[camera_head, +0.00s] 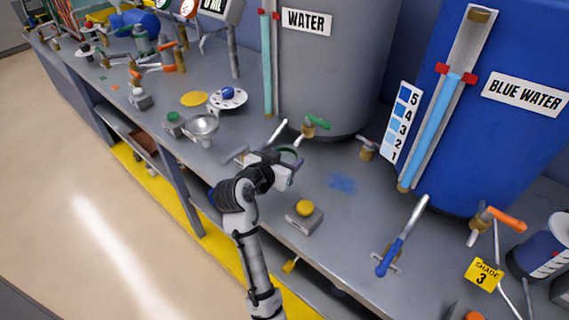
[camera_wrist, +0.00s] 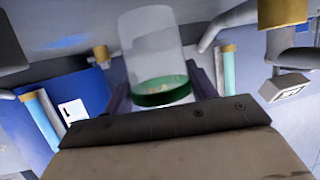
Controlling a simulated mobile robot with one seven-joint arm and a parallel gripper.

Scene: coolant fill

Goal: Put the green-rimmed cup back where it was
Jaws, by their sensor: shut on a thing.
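The green-rimmed cup is clear with a green rim. In the wrist view the cup (camera_wrist: 155,55) stands between my gripper's fingers (camera_wrist: 160,90), which are shut on it, and its rim is nearest the camera. A few pale specks show inside the rim. In the head view only the cup's green rim (camera_head: 288,152) shows clearly, at my gripper (camera_head: 290,164). My gripper is over the bench, in front of the grey WATER tank (camera_head: 340,70) and near its green-handled tap (camera_head: 316,122). Most of the cup's body is hidden there, and its height above the bench is unclear.
A yellow-button box (camera_head: 304,215) is near the front edge. A blue splash (camera_head: 342,183) marks the bench. The BLUE WATER tank (camera_head: 500,120) stands right.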

